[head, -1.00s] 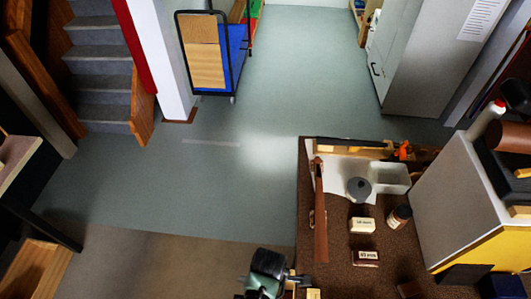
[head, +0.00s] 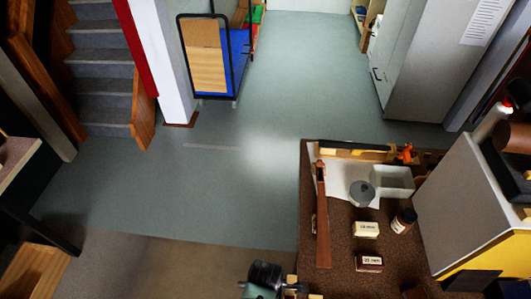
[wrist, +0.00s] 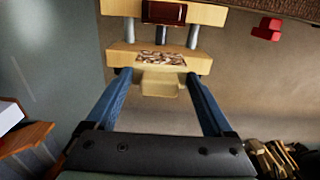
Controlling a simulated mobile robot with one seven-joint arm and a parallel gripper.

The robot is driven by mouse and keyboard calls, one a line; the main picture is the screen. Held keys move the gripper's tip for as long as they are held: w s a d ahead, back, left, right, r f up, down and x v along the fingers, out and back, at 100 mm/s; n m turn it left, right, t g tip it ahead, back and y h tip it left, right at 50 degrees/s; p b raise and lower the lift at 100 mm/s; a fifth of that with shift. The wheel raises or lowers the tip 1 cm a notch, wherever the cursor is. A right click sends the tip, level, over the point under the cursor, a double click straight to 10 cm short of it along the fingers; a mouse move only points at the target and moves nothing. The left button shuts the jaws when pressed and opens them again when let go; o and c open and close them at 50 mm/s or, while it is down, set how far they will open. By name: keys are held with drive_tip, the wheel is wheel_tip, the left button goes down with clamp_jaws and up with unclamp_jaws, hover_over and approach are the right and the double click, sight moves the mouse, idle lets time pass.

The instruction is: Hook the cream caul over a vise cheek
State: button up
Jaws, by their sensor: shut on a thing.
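My gripper (wrist: 157,76) has two blue fingers, shut on the cream caul (wrist: 158,88) in the wrist view. The caul is a small pale block between the fingertips. It is right at the outer edge of the nearer wooden vise cheek (wrist: 115,57); I cannot tell whether it touches or overlaps it. A mottled brown-and-white patch (wrist: 160,59) shows on that cheek, just beyond the caul. The farther cheek (wrist: 208,15) has a dark red block (wrist: 163,12) on it. Metal rods (wrist: 193,37) join the cheeks. In the head view the fingertips and caul are not clearly visible.
The brown bench (head: 340,250) holds labelled blocks (head: 366,230), a bottle (head: 403,221), a grey lidded pot (head: 361,193), a white tray (head: 391,182) and a long brown wooden piece (head: 322,225). A grey-and-yellow cabinet (head: 450,215) stands right. Open floor (head: 200,200) lies left.

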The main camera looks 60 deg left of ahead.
wheel_tip(320, 180, down, 6)
drive_tip(key=b, duration=0.4)
drive_tip(key=shift+f, duration=0.25)
drive_tip(key=shift+s+a+f+b, duration=0.1)
drive_tip(key=shift+f+b, duration=0.15)
drive_tip(key=shift+b, duration=0.1)
drive_tip(key=o, duration=1.1)
wheel_tip(320, 180, up, 13)
drive_tip(key=shift+p, duration=0.4)
